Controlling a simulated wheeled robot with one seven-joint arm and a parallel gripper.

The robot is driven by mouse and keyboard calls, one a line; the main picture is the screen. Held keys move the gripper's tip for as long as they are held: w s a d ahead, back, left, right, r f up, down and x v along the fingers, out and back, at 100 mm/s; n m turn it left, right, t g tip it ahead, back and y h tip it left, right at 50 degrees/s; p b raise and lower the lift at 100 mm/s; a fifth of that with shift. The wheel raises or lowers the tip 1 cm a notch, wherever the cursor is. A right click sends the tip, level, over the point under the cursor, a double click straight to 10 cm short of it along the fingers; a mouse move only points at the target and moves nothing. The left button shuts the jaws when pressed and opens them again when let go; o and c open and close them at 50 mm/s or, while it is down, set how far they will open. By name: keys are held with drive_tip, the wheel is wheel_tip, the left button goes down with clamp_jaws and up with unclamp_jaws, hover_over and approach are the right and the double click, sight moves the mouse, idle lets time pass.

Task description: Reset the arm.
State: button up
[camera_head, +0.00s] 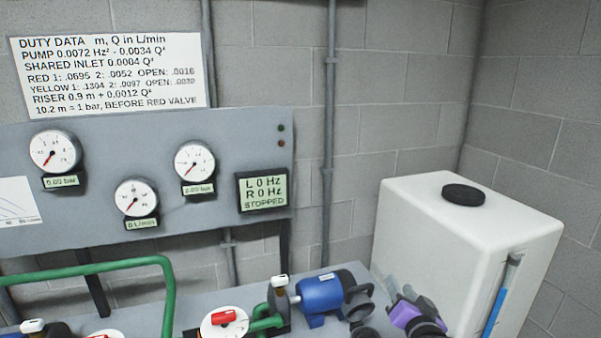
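My gripper (399,287) shows at the bottom right, in front of the white tank, with a purple section and a dark wrist behind it. Its two grey fingers point up and to the left, with a gap between their tips. I see nothing held between them. The rest of my arm is cut off by the bottom edge of the picture.
The white tank (440,235) stands close behind my gripper. A blue pump (322,293), green pipe (90,267) and red-handled valve (223,318) are to the left. The grey gauge panel (95,200) has a display (263,191) reading L 0 Hz, R 0 Hz, STOPPED.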

drive_tip(key=s+a+f+n, duration=0.1)
drive_tip(key=s+n, duration=0.2)
drive_tip(key=s, duration=2.4)
drive_tip(key=s+a+f+n+g, duration=0.1)
drive_tip(key=s+a+f+n, duration=0.1)
drive_tip(key=s, duration=2.5)
drive_tip(key=shift+s+a+n+g+y, duration=0.15)
drive_tip(key=shift+a+n+g+y, duration=0.15)
drive_tip(key=shift+n, duration=0.5)
